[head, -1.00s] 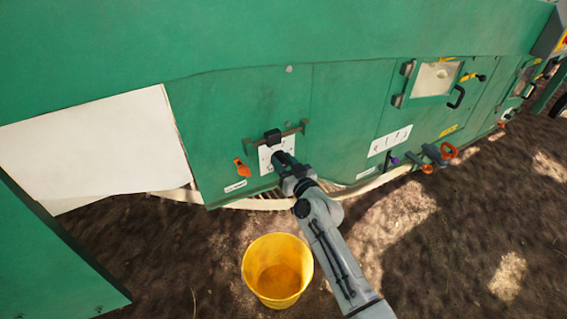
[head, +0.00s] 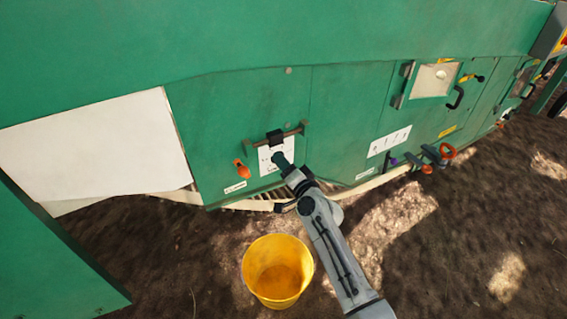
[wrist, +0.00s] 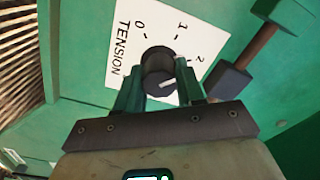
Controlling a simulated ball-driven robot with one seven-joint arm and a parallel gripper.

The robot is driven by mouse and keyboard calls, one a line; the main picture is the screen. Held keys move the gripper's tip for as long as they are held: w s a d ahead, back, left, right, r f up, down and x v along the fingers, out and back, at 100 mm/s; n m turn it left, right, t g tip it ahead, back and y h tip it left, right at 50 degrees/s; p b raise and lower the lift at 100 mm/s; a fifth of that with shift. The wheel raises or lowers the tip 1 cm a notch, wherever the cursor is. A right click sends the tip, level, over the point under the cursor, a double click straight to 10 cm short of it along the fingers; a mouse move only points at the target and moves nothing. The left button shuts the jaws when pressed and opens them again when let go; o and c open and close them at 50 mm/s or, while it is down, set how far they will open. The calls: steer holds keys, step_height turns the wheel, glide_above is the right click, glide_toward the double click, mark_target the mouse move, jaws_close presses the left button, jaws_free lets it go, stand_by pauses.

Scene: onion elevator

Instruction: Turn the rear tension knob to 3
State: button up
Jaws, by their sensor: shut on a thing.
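The tension knob (wrist: 157,62) is a dark round knob on a white dial plate (wrist: 125,40) marked TENSION, with 0, 1 and 2 readable in the wrist view. No 3 is visible there. A short white mark shows on the knob's near side, but I cannot tell which number it points to. My gripper (wrist: 160,72) has one finger on each side of the knob and is shut on it. In the head view, my gripper (head: 281,159) meets the white dial plate (head: 265,158) on the green panel, hiding the knob.
A dark bracket bar (head: 292,132) runs just above the dial. An orange handle (head: 241,169) is left of it. A yellow bucket (head: 252,270) stands on the soil below my arm.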

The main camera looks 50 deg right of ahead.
steer(key=m+p, duration=0.1)
steer(key=m, duration=0.6)
steer(key=shift+d, duration=0.2)
steer(key=m+p, duration=0.1)
steer(key=m, duration=0.3)
steer(key=shift+m, duration=0.4)
steer(key=shift+f+m, duration=0.15)
steer(key=shift+m, duration=1.05)
steer(key=shift+s+f+m+p, duration=0.1)
steer(key=shift+m+p, duration=0.2)
steer(key=o, duration=0.8)
steer(key=shift+o, duration=1.2)
steer(key=shift+a, duration=0.1)
steer(key=v, duration=1)
steer(key=shift+s, duration=0.35)
